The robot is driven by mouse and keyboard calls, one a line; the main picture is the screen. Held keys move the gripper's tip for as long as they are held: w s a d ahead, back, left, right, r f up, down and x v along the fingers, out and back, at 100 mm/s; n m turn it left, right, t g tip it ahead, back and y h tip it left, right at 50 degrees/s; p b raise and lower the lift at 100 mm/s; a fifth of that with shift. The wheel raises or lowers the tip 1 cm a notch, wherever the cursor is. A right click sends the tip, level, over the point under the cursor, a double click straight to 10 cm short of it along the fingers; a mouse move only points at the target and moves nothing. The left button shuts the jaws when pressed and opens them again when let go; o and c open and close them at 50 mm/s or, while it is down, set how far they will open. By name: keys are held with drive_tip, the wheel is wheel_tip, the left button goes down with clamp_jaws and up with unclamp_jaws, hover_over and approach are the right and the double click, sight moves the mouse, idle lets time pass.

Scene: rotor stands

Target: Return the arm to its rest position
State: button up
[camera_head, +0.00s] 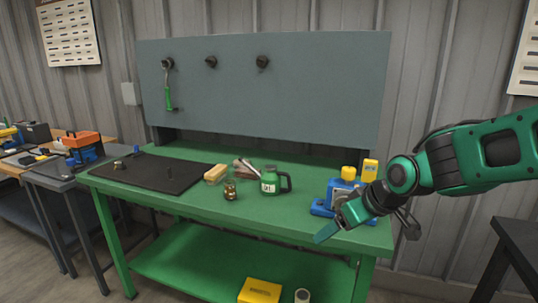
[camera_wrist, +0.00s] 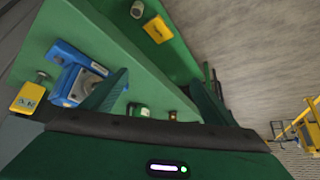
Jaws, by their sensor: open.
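My arm reaches in from the right in the head view. My gripper (camera_head: 364,222) is over the right front corner of the green workbench (camera_head: 290,215). Its fingers are spread and nothing is seen between them. A blue vise-like tool (camera_head: 322,209) sits on the bench just behind it, partly hidden by the gripper. In the wrist view my gripper (camera_wrist: 158,97) shows two green fingers apart, with the blue tool (camera_wrist: 72,72) behind the left one. I cannot tell whether the gripper touches the bench or tool.
A green mug (camera_head: 270,181), brass part (camera_head: 230,190) and black mat (camera_head: 160,172) lie farther left. A dark table (camera_head: 520,235) stands right.

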drive_tip(key=s+d+f+m+g+h, duration=0.1)
drive_tip(key=s+d+m+g+h, duration=0.15)
drive_tip(key=s+d, duration=0.55)
drive_tip(key=s+d+f+m+g+h, duration=0.1)
drive_tip(key=s+d+m, duration=0.35)
drive_tip(key=d, duration=0.55)
drive_tip(key=s+d+m+g, duration=0.1)
drive_tip(key=s+d+m, duration=0.1)
drive_tip(key=s, duration=0.5)
drive_tip(key=s+d+m+g, duration=0.1)
drive_tip(key=s+d+m, duration=0.2)
drive_tip(key=s, duration=0.5)
drive_tip(key=shift+d+f, duration=0.15)
drive_tip(key=shift+f, duration=0.1)
drive_tip(key=shift+g, duration=0.25)
